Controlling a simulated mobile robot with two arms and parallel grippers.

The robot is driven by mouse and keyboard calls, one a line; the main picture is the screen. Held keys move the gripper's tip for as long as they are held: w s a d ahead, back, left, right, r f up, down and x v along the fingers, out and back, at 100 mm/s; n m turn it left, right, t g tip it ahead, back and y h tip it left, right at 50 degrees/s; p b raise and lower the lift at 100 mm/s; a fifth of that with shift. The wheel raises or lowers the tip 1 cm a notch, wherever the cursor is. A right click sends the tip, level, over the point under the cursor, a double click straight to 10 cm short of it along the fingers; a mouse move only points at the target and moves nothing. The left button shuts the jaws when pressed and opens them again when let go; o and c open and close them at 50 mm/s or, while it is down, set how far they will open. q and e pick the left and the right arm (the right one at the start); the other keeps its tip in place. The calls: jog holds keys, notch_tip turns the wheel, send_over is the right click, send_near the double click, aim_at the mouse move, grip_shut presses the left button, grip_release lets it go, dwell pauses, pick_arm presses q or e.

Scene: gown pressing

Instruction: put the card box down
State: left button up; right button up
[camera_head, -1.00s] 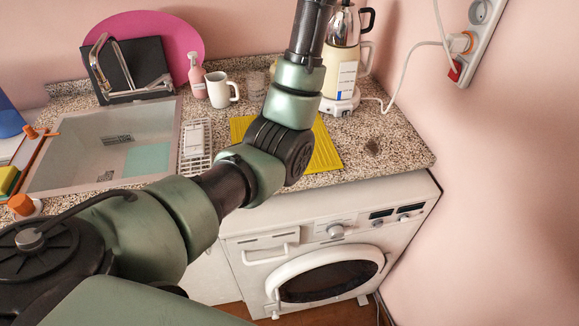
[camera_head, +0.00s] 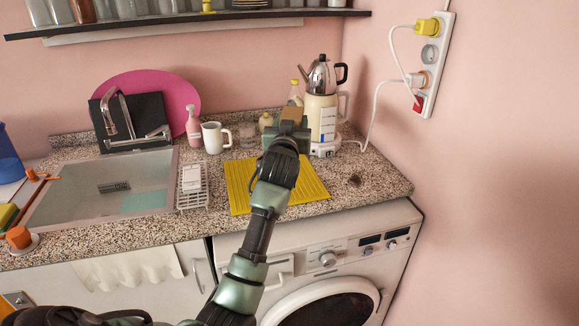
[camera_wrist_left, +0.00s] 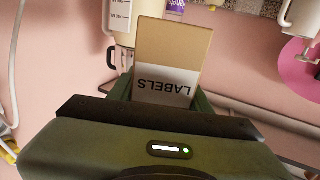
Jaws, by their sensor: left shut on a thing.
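The card box (camera_wrist_left: 174,58) is brown, with a white panel reading LABELS upside down in the left wrist view. My left gripper (camera_wrist_left: 163,95) is shut on it, with fingers along its sides. In the head view my left gripper (camera_head: 287,127) is at the back of the counter (camera_head: 352,182), beyond the yellow mat. Only a small brown part of the box (camera_head: 291,114) shows above it. Whether the box touches the counter cannot be told, as the gripper hides its lower part. My right gripper is not in view.
A cream appliance with a metal pot on top (camera_head: 321,115) stands close right of the gripper. A white mug (camera_head: 213,138) and a pink bottle (camera_head: 194,128) are to the left. The ribbed yellow mat (camera_head: 305,183) is partly under my arm. The counter's right end is mostly clear.

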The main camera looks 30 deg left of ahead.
pick_arm(q)
notch_tip(320, 180, down, 8)
jog(key=shift+r, duration=0.25)
jog(key=shift+d+f, duration=0.1)
jog(key=shift+f, duration=2.4)
jog(key=shift+f+b, duration=0.2)
jog(key=shift+b, duration=0.2)
jog(key=o, duration=1.5)
jog(key=shift+s+r, duration=0.1)
jog(key=shift+r, duration=0.15)
